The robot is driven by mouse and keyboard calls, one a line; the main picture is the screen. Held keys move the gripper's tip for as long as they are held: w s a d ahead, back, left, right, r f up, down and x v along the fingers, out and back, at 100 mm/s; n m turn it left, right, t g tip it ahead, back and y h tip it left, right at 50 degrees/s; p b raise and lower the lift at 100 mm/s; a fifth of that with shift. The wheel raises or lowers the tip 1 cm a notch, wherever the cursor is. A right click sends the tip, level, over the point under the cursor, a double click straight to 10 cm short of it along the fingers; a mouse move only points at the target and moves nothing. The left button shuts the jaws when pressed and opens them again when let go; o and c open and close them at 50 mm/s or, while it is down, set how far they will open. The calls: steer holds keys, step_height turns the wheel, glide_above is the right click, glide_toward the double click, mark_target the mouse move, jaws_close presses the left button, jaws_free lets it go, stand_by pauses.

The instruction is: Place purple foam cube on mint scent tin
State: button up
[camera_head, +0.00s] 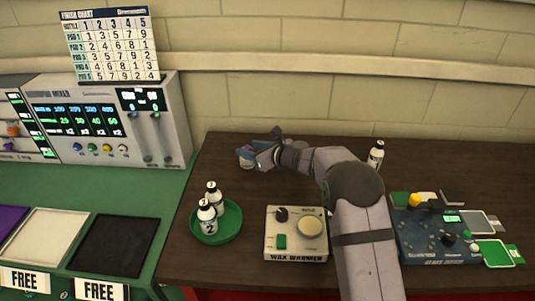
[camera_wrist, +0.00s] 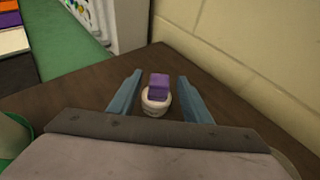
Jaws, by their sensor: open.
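The purple foam cube (camera_wrist: 158,84) sits on top of a small round pale tin (camera_wrist: 155,107) in the wrist view. The tin looks off-white and I cannot read its label; I cannot tell its mint colour. My gripper (camera_wrist: 158,88) is open, with one blue-grey finger on each side of the cube and a visible gap to both. In the head view my gripper (camera_head: 255,154) is at the back left of the brown table, and its fingers partly hide the cube and tin.
A green round tray (camera_head: 232,232) holds two white bottles (camera_head: 207,217). A wax warmer (camera_head: 296,247) stands at the front middle. Another bottle (camera_head: 376,156) stands at the back right, near a blue device (camera_head: 435,238). A brick wall (camera_head: 300,100) closes the back.

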steer(key=b+v, duration=0.2)
steer(key=v, duration=0.8)
stand_by(0.3)
steer(key=s+d+r+n+g+h+p, duration=0.15)
steer(key=s+d+n+h, duration=0.35)
steer(key=s+d+n, duration=0.65)
steer(key=s+d+r+n+g+h+p, duration=0.1)
steer(key=s+d+n+g+h+p, duration=0.15)
steer(key=s+d+n+h, duration=0.8)
steer(key=s+f+n+g+y, duration=0.1)
steer(key=s+f, duration=0.1)
steer(key=s, duration=0.1)
steer(key=s+a+f+n+g+y, duration=0.1)
steer(key=s+f+n+y, duration=0.1)
steer(key=s+f, duration=0.1)
steer(key=s+f+n+g+y, duration=0.1)
steer(key=s+f+y, duration=0.1)
steer(key=f, duration=0.1)
steer(key=shift+s+a+f+n+y, duration=0.15)
steer(key=shift+s+a+n+y, duration=0.15)
steer(key=shift+s, duration=0.1)
steer(key=s+a+f+g+b, duration=0.1)
steer(key=s+a+f+g, duration=0.1)
steer(key=s, duration=0.5)
steer(key=shift+a+f+g, duration=0.3)
steer(key=shift+f, duration=0.1)
